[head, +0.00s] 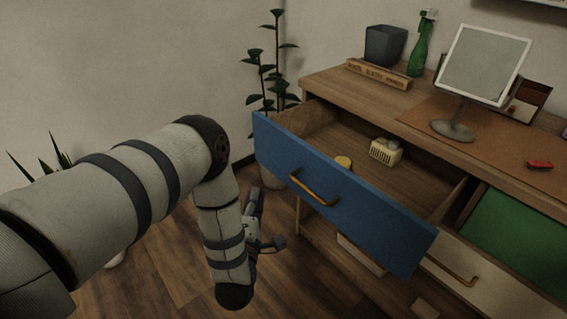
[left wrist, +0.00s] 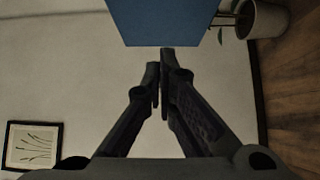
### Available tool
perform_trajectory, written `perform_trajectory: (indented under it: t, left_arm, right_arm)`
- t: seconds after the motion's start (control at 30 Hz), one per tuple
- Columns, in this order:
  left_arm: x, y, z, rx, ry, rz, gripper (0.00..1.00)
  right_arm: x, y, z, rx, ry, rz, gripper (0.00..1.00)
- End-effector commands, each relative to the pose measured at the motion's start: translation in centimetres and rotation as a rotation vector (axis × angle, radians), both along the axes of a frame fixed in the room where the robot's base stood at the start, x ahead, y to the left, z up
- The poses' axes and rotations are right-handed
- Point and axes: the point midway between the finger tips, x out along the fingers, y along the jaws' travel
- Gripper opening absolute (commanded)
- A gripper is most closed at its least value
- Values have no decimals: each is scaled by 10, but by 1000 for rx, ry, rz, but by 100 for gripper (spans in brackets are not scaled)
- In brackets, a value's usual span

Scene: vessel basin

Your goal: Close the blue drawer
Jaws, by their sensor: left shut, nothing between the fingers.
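The blue drawer (head: 325,187) is pulled well out of the wooden dresser (head: 330,82) in the head view. Its front carries a brass handle (head: 315,189). My left gripper (head: 262,205) is just left of the drawer front, partly hidden by my arm. In the left wrist view the left gripper (left wrist: 160,65) is shut and empty, and the blue front (left wrist: 165,22) shows just beyond the fingertips. I cannot tell if they touch. My right gripper is not in view.
A tall plant (head: 262,75) stands behind the drawer's left side. A mirror (head: 485,65), green spray bottle (head: 421,45) and dark bin (head: 385,45) stand on the dresser. A cream drawer (head: 480,285) and green panel (head: 520,238) are at right. Wooden floor (head: 165,285) is open below my arm.

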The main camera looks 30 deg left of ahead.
Motion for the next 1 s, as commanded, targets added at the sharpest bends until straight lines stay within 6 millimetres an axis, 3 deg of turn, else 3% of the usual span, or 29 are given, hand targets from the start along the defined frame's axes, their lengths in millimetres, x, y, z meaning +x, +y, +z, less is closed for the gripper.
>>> perform_trajectory:
  t: [0.47,0.6,1.0]
  left_arm:
    - [90,37,-3,4,6,-2,0]
    - [111,26,-3,2,6,-3,0]
    - [124,20,-1,3,7,-2,0]
  right_arm:
    - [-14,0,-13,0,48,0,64]
    - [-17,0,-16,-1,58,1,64]
    - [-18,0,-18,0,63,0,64]
